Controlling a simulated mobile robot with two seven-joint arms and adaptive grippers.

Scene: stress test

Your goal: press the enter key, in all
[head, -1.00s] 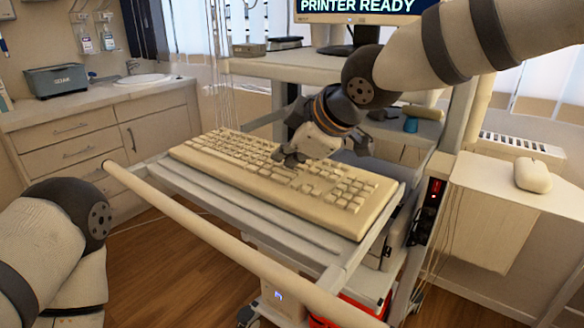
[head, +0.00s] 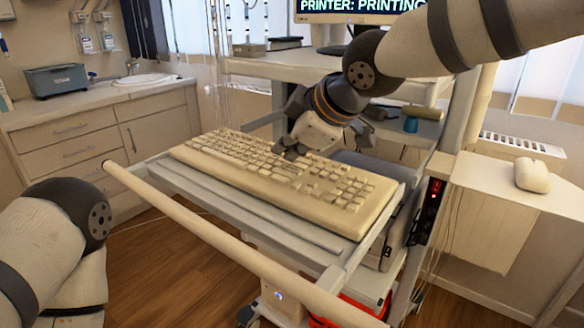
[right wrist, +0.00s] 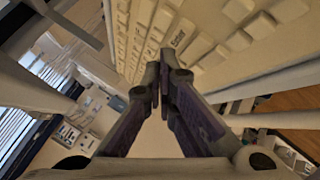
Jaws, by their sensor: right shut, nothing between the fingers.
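A beige keyboard (head: 320,212) lies on the pull-out shelf of a cart in the head view. It also shows in the right wrist view (right wrist: 212,78). My right gripper (head: 285,155) is shut and empty, with its fingertips at the keys near the far edge, right of the main letter block. In the right wrist view the closed fingertips (right wrist: 164,66) are close to a key with a small dark label (right wrist: 178,38), perhaps the enter key. I cannot tell whether they touch a key. The monitor (head: 362,6) reads "PRINTER: PRINTING". My left gripper is out of view.
A pale rail (head: 215,235) runs across the front of the cart. The cart's upper shelf (head: 275,70) is behind the keyboard. A white mouse (head: 532,176) rests on a side shelf at the right. A counter with a sink stands at the left.

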